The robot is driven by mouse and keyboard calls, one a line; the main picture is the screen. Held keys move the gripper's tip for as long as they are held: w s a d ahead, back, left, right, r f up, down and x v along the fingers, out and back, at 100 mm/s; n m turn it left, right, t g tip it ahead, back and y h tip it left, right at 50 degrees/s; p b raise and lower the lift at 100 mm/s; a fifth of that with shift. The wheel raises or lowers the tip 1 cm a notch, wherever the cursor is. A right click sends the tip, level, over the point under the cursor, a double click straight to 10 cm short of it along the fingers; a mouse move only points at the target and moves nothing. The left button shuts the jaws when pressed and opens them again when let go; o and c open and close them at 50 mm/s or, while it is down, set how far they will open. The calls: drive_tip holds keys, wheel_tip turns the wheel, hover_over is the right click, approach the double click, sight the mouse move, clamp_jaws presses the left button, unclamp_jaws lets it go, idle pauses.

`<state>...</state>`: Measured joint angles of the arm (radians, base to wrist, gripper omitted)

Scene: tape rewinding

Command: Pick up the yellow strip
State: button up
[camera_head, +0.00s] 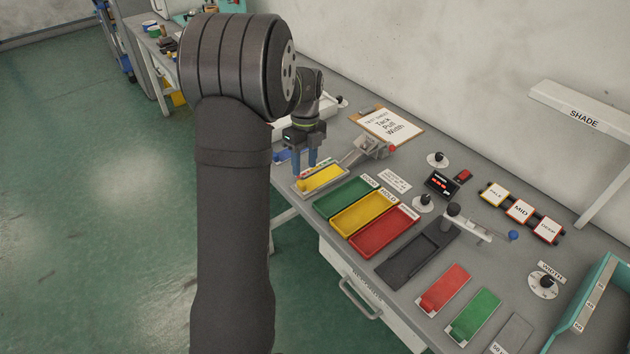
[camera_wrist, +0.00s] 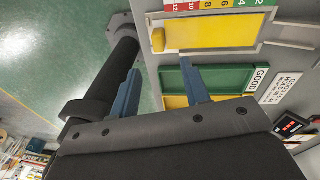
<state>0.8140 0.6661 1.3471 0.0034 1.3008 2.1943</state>
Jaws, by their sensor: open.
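The yellow strip (camera_head: 325,176) lies flat in a pale shallow holder (camera_head: 309,192) near the table's left front edge. In the wrist view the yellow strip (camera_wrist: 215,31) is at the top, with a raised yellow tab at its left end and a coloured number scale along its far side. My gripper (camera_head: 304,167) is open, its two blue fingers pointing down just above or beside the strip's left part. In the wrist view my gripper (camera_wrist: 162,76) has nothing between its fingers. The fingertips show apart from the strip there; the exact height is unclear.
A green tray (camera_head: 340,199), a yellow tray (camera_head: 362,213) and a red tray (camera_head: 382,232) stand right of the holder. A lever device (camera_head: 367,150) and a clipboard (camera_head: 388,124) are behind it. A dark tray (camera_head: 397,272) and more colored pieces lie farther right.

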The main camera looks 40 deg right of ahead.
sight(303, 184)
drive_tip(key=shift+s+a+f, duration=0.1)
drive_tip(key=shift+a+f, duration=0.1)
drive_tip(key=shift+f, duration=1.3)
drive_tip(key=shift+s+a+f, duration=0.1)
drive_tip(key=shift+a+f, duration=0.1)
drive_tip(key=shift+f, duration=1.3)
clamp_jaws()
